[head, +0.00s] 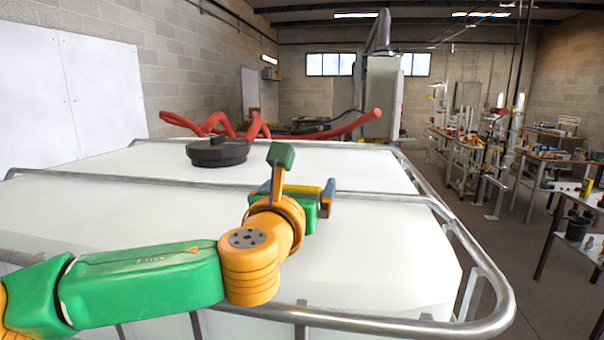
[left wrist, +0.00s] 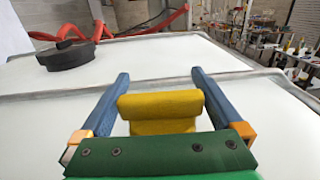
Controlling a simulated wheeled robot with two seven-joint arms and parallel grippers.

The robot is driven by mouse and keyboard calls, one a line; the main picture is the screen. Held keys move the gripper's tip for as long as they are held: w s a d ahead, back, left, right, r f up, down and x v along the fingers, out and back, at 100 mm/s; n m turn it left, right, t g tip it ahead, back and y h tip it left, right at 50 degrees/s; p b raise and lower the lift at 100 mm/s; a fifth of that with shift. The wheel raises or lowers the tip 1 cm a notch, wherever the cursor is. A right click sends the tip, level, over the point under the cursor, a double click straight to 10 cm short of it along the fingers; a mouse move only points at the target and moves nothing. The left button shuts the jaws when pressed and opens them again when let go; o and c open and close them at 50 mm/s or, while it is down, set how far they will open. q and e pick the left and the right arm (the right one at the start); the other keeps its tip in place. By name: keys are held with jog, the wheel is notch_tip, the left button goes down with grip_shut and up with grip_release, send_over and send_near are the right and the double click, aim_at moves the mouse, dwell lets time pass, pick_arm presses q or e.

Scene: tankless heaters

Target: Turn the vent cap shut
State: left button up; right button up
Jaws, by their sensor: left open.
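The vent cap (head: 217,152) is a black, round, low lid with a raised bar on top. It sits on top of the white tank (head: 370,245), toward the back and left of centre. It also shows at the upper left of the left wrist view (left wrist: 66,55). My left gripper (head: 300,192) is over the tank top, to the right of the cap and nearer the camera. Its two blue fingers (left wrist: 160,75) stand wide apart with nothing between them. They are clear of the cap. My right gripper is not in view.
A metal rail (head: 480,265) rims the tank, and a crossbar (head: 130,178) runs over its top between my left gripper and the cap. A red hose (head: 330,133) lies behind the cap. Cluttered workbenches (head: 450,140) stand at the right, beyond clear floor.

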aim_at(314, 189)
pick_arm(q)
jog(key=shift+s+r, duration=0.1)
jog(key=shift+s, duration=0.25)
jog(key=shift+c, duration=0.2)
jog(key=c, duration=1)
jog(key=shift+o, duration=0.2)
